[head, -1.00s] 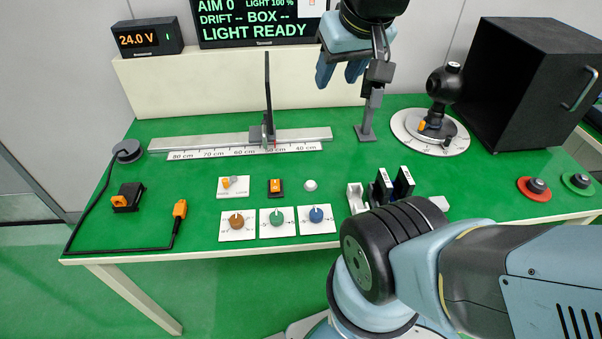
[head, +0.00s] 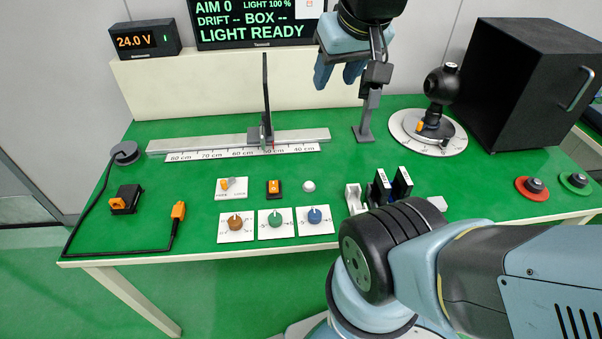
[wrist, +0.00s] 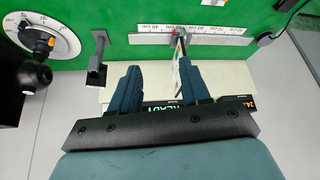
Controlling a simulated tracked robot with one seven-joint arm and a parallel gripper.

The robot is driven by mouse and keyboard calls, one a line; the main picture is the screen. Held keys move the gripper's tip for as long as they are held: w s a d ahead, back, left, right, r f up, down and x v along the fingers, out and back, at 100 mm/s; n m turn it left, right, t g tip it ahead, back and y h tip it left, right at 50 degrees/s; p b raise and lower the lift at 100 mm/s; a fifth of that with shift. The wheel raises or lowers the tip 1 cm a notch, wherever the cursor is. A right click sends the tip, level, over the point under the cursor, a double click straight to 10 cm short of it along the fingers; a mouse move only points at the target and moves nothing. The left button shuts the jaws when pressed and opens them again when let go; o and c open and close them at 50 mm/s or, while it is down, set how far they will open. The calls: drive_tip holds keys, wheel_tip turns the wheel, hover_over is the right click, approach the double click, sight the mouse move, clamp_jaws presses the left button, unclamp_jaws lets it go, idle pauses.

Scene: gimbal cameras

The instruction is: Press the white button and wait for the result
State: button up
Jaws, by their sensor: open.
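The white button (head: 308,186) is a small round dome on the green table, right of an orange rocker switch (head: 274,187). Nothing touches it in the head view, and I cannot see it in the wrist view. My gripper (head: 338,76) is high over the back of the table, up and to the right of the button. Its two blue fingers are apart and empty; they also show in the wrist view (wrist: 160,80). The dark screen (head: 262,24) reads AIM 0, LIGHT 100 %, DRIFT --, BOX --, LIGHT READY.
Three knobs, brown (head: 235,222), green (head: 275,219) and blue (head: 315,216), sit in front of the button. A rail (head: 300,136) with an upright plate (head: 266,95), a grey post (head: 365,125), a round dial (head: 405,124) and a black box (head: 525,85) stand behind and right.

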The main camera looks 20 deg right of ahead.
clamp_jaws()
idle(1.5)
